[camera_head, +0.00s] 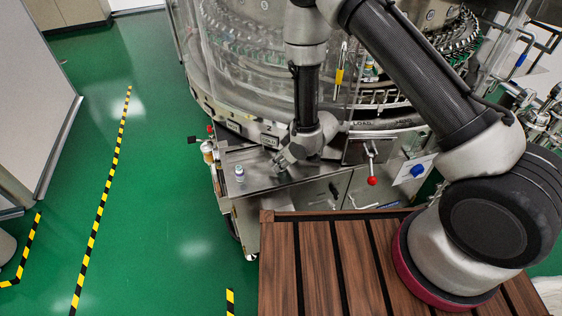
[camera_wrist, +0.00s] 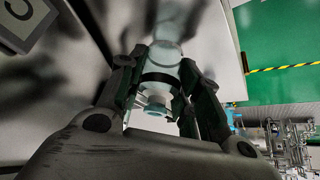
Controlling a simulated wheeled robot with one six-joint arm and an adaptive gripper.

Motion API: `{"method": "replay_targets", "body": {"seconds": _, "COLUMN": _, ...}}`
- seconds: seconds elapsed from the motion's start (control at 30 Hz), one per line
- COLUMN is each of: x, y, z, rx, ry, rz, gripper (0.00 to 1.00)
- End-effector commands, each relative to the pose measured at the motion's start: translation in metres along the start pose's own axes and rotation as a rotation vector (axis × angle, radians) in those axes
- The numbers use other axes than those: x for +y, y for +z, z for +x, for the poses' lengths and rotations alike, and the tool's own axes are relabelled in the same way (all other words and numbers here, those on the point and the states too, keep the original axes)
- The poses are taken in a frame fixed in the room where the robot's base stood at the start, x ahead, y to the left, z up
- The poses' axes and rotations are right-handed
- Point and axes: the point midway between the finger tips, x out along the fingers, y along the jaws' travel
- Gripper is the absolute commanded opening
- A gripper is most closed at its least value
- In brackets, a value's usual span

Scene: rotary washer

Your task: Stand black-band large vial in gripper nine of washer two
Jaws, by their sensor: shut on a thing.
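In the wrist view, a clear glass vial (camera_wrist: 165,57) with a black band (camera_wrist: 160,80) sits between the two fingers of my gripper (camera_wrist: 158,84). My gripper is shut on it, with the narrow neck toward the camera. In the head view my gripper (camera_head: 283,161) is low over the steel shelf at the front of the washer; the held vial is not clear there. The rotary washer (camera_head: 262,78) is a large round machine behind clear panels, with a ring of small grippers (camera_head: 236,45). Gripper nine cannot be told apart.
A small clear vial-like item (camera_head: 239,173) stands on the steel shelf (camera_head: 262,183), left of my gripper. A plate marked 2 (camera_head: 269,140) is on the washer's rim. A red-knobbed lever (camera_head: 372,180) stands to the right. Green floor (camera_head: 180,200) is open at left.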

Motion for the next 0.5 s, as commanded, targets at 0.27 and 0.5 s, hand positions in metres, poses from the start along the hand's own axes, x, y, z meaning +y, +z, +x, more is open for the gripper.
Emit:
{"method": "replay_targets", "body": {"seconds": 0.27, "x": 0.0002, "y": 0.0031, "z": 0.0057, "rx": 0.001, "ry": 0.001, "rz": -0.001, "gripper": 0.16}}
{"method": "replay_targets", "body": {"seconds": 0.5, "x": 0.0002, "y": 0.0049, "z": 0.008, "rx": 0.001, "ry": 0.0, "rz": 0.0, "gripper": 0.45}}
